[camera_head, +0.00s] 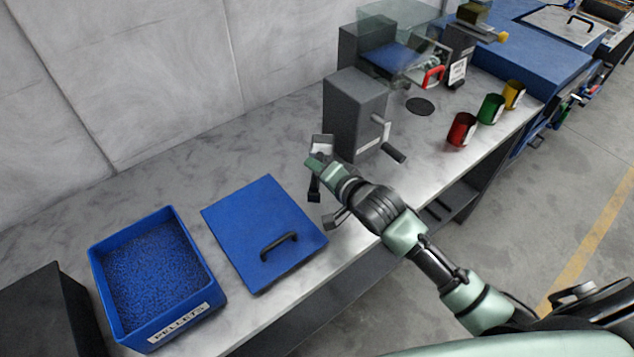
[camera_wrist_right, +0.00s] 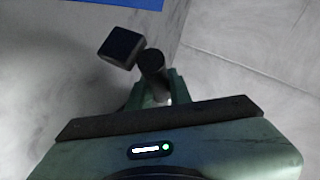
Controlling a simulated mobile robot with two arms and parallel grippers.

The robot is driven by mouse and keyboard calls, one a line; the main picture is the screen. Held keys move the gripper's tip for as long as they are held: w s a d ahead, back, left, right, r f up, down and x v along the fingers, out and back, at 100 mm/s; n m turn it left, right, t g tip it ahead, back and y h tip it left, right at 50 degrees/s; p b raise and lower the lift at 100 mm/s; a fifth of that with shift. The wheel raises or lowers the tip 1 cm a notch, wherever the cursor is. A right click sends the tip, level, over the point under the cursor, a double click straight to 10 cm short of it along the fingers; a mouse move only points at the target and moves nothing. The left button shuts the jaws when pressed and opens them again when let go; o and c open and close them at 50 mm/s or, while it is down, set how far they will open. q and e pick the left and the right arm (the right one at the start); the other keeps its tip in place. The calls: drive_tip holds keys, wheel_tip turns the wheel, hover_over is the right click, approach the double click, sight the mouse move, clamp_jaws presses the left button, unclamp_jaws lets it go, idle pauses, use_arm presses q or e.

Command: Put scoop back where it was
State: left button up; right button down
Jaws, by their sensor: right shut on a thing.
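My right gripper (camera_head: 318,166) is shut on the scoop and holds it over the counter, between the blue lid and the grey cranked box. The scoop's grey, pale-sided head (camera_head: 322,143) shows just beyond the fingers, and a dark part hangs below them. In the right wrist view, a dark round handle (camera_wrist_right: 152,62) stands between the green fingers of the right gripper (camera_wrist_right: 153,92). A dark square block shows beside it. The fingers hide part of the scoop. A blue bin (camera_head: 205,272) labelled PELLETS stands open at the left, full of blue pellets. My left gripper is out of view.
A blue lid (camera_head: 250,215) with a black handle lies flat beside the bin. The grey cranked box (camera_head: 354,112) stands close behind my gripper. Red (camera_head: 461,130), green (camera_head: 490,109) and yellow (camera_head: 513,95) cups stand along the counter's right edge. Clear counter (camera_head: 190,165) lies behind the lid.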

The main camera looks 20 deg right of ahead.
drive_tip(key=shift+f, duration=2.75)
drive_tip(key=shift+f, duration=0.15)
drive_tip(key=c, duration=1.6)
unclamp_jaws()
